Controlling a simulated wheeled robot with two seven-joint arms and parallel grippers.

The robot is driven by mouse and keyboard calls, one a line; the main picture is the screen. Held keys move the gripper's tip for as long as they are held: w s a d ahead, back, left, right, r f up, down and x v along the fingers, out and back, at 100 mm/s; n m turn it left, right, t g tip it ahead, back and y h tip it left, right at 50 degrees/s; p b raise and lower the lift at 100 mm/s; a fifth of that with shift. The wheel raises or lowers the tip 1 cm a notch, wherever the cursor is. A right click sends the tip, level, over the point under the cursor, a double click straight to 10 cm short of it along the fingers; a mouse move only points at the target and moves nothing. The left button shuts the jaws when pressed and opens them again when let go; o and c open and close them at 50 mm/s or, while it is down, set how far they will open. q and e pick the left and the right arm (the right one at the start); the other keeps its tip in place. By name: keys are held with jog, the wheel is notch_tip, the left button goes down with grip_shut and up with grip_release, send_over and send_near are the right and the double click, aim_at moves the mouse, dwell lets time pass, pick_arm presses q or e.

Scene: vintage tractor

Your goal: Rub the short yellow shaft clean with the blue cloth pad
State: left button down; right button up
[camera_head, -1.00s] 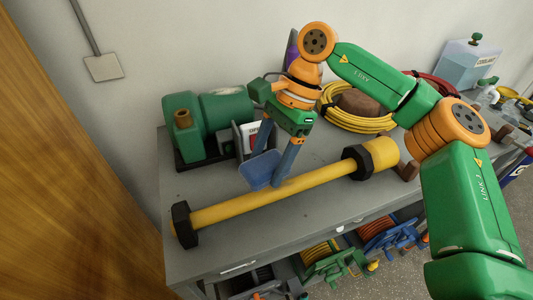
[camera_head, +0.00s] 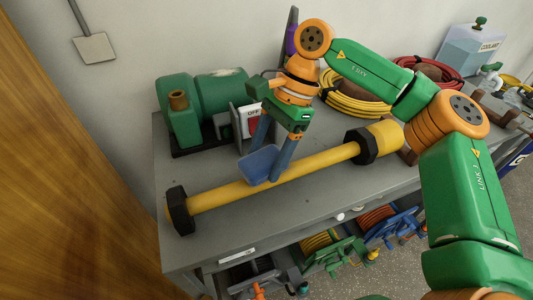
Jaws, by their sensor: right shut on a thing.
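The yellow shaft (camera_head: 315,161) lies along the front of the grey bench, with a black collar near each end and a thicker yellow part at its right end. My right gripper (camera_head: 266,178) points down at the shaft's middle, its two blue fingers shut on the blue cloth pad (camera_head: 258,164). The pad is at the shaft's back side and appears to touch it; the exact contact is partly hidden by a finger. My left gripper is not in view.
A green motor (camera_head: 208,103) and a switch box marked OFF (camera_head: 251,118) stand behind the shaft. Coiled yellow hose (camera_head: 352,100) and a coolant container (camera_head: 470,52) are further right. Tools hang below the bench (camera_head: 240,222). Bare bench lies left of the pad, behind the shaft.

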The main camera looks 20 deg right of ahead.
aim_at(297, 164)
jog(key=shift+f+b, duration=0.7)
jog(key=shift+f, duration=0.2)
jog(key=shift+w+d+r+p, duration=0.15)
jog(key=shift+d+p, duration=0.3)
jog(key=shift+d, duration=1.15)
jog(key=shift+d+p, duration=0.35)
jog(key=shift+d, duration=1)
jog(key=shift+d+f, duration=0.25)
jog(key=shift+d, duration=0.3)
jog(key=shift+s+a, duration=0.15)
jog(key=shift+a, duration=1.6)
jog(key=shift+s+a, duration=0.1)
jog(key=shift+a, duration=1.65)
jog(key=shift+r, duration=0.15)
